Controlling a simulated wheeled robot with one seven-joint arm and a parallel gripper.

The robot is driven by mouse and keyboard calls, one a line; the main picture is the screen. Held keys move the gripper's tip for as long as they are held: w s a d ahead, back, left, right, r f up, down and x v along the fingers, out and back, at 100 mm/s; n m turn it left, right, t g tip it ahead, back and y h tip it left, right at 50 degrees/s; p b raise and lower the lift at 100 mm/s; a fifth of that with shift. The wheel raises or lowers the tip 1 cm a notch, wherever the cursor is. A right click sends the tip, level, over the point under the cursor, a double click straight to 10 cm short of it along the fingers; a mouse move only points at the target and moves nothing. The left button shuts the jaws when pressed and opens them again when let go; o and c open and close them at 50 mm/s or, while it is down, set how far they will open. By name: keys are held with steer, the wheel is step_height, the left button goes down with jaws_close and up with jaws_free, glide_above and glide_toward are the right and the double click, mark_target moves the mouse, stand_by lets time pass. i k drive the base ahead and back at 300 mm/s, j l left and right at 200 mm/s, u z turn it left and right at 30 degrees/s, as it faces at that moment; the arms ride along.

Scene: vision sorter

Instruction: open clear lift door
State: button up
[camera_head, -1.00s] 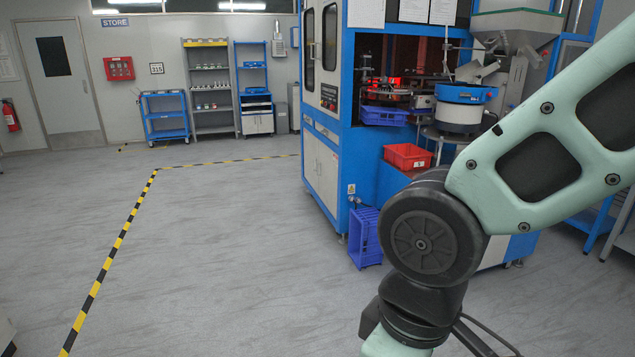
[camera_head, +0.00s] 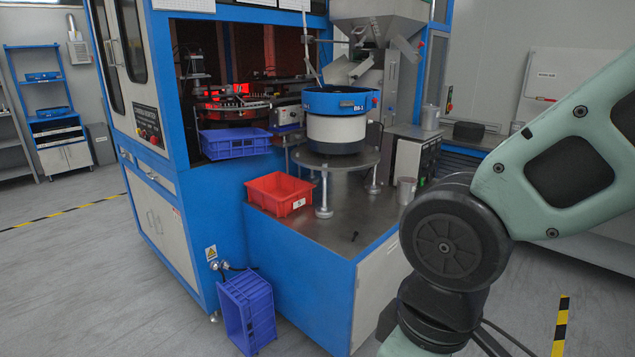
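The blue-and-white sorter machine (camera_head: 170,183) stands at the left and centre of the head view. Its upper front opening shows a round red-lit turntable (camera_head: 232,103) inside. I cannot pick out a clear lift door for certain, nor tell whether a clear panel covers this opening. Windowed cabinet doors (camera_head: 130,40) on the machine's left side look shut. My arm reaches in from the right and bends down at a dark joint, apart from the machine in the picture. My gripper is outside the view.
A blue crate (camera_head: 235,142) sits at the opening, and a red bin (camera_head: 279,193) lies on the machine's lower table. Another blue crate (camera_head: 247,312) stands tilted on the floor against the base. A bowl feeder (camera_head: 337,128) stands on the table. Floor at the left is clear.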

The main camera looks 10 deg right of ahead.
mark_target(433, 33)
steer(key=i+l+z, duration=0.1)
steer(key=i+z, duration=0.75)
steer(key=z, duration=0.15)
steer(key=i+l, duration=0.2)
steer(key=i, duration=0.15)
steer(key=i+l+u, duration=0.1)
steer(key=i, duration=0.3)
steer(key=i+l+u, duration=0.25)
steer(key=i+l, duration=0.15)
steer(key=l, duration=0.2)
steer(key=i+l+u, duration=0.25)
steer(key=l, duration=0.4)
steer(key=i+l+u, duration=0.15)
steer(key=l, duration=0.25)
steer(key=i+l+u, duration=0.3)
steer(key=i+l, duration=0.3)
steer(key=l, duration=0.1)
